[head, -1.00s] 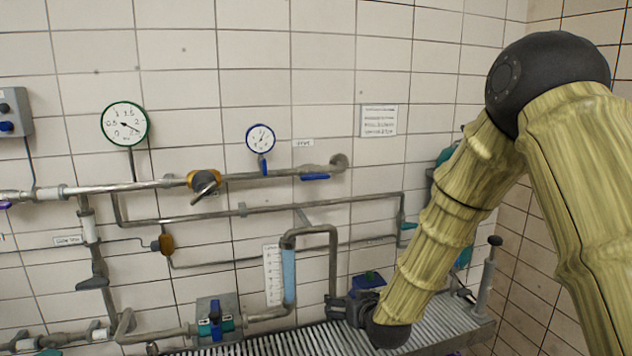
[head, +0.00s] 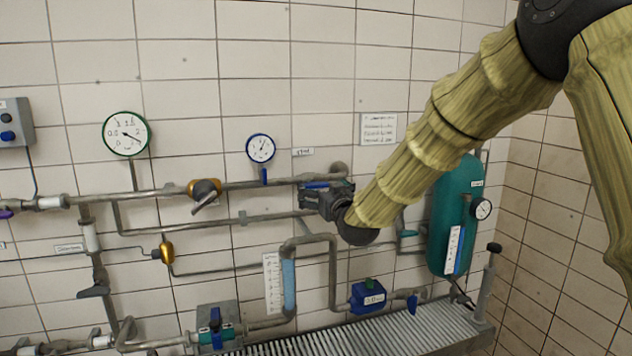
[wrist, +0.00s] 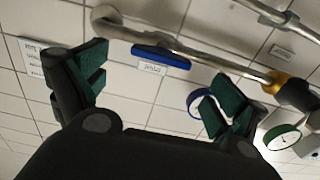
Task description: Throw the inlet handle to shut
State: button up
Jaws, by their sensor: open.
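A blue lever handle (wrist: 160,56) lies along the upper grey pipe, beside a small label (wrist: 151,68) whose text I cannot read for certain. In the head view the handle (head: 317,185) is partly covered by my gripper (head: 311,196). In the wrist view my gripper (wrist: 162,92) is open and empty, its two dark green-padded fingers apart. The handle lies ahead of the gap between the fingertips, and neither finger appears to touch it. The handle looks parallel to the pipe.
A blue-rimmed gauge (head: 260,148) and a yellow-bodied valve (head: 205,190) are left of my gripper on the same pipe. A teal tank (head: 455,215) stands right. A blue box (head: 367,297) and slatted grating (head: 330,338) are below. The wall above the pipe is mostly clear.

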aim_at(317, 185)
jog(key=shift+p+x, duration=1.05)
jog(key=shift+x, duration=2.2)
jog(key=shift+f, duration=0.1)
jog(key=c, duration=1)
jog(key=shift+d, duration=0.1)
jog(key=shift+c, duration=0.2)
